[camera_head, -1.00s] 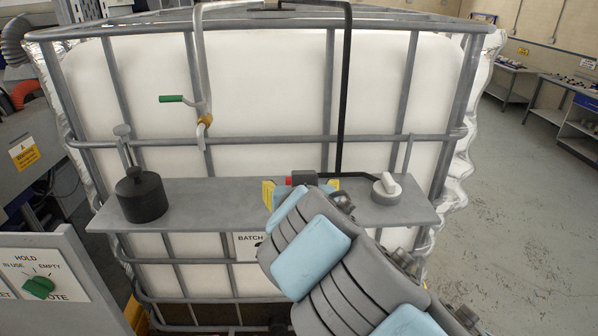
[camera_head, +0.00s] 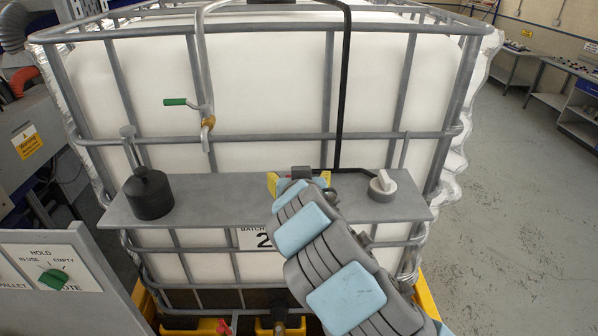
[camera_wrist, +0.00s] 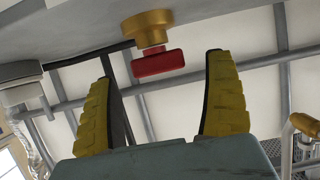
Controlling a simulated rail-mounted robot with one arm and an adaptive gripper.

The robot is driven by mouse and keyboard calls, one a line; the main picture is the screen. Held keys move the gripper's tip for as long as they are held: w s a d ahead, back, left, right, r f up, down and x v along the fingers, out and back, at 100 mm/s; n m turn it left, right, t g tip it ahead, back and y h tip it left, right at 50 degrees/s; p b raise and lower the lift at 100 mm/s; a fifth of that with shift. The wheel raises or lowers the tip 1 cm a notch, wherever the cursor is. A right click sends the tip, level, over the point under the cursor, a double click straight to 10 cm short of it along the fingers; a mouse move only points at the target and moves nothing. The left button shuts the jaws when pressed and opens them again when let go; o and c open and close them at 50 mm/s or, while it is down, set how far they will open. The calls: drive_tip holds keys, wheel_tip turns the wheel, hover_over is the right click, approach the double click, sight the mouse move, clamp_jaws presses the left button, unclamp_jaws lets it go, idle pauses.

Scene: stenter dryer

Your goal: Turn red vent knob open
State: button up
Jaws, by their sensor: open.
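In the wrist view, the red vent knob (camera_wrist: 157,63) is a short red bar on a stepped brass stem under the grey shelf edge. My gripper (camera_wrist: 158,68) is open, with one yellow-padded finger on each side of the knob. Gaps show between the knob and both fingers, and nothing is gripped. In the head view, my gripper (camera_head: 299,179) is at the middle of the grey shelf (camera_head: 225,196) on the front of the white caged tank (camera_head: 260,85).
A black pipe (camera_head: 342,90) comes down close behind my gripper. A green-handled valve (camera_head: 183,102) is at upper left. A panel with a green selector (camera_head: 54,279) stands lower left.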

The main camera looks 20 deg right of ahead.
drive_tip(key=shift+p+x, duration=0.3)
drive_tip(key=shift+x, duration=0.9)
drive_tip(key=c, duration=1.2)
